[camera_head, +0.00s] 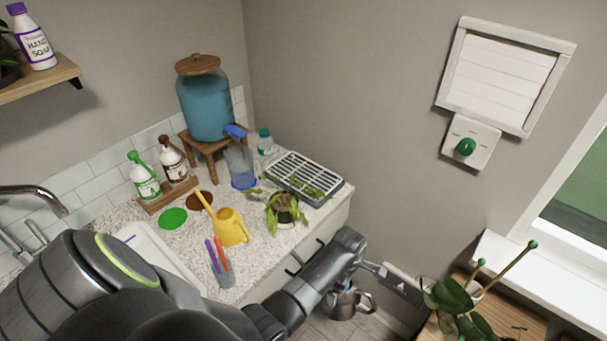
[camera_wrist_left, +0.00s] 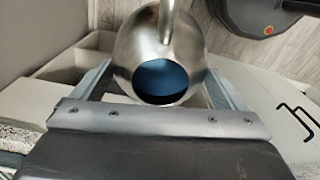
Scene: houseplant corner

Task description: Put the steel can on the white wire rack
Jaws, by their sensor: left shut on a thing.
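The steel can (camera_head: 345,304) is a rounded shiny metal can, low in the head view beyond my left forearm. My left gripper (camera_head: 372,287) is shut on it and holds it out past the counter's front edge, above the floor. In the left wrist view the can (camera_wrist_left: 160,58) sits between my two fingers, its round opening facing the camera and blue inside. The white wire rack (camera_head: 310,176) lies on the counter at the back right corner, with green leaves on or over its left part. My right gripper is not in view.
A drooping potted plant (camera_head: 284,210) stands directly in front of the rack. A yellow watering can (camera_head: 229,226), a clear blue-topped jug (camera_head: 240,163) and a large blue dispenser (camera_head: 205,104) stand to its left. A leafy plant (camera_head: 457,300) is near my gripper on the right.

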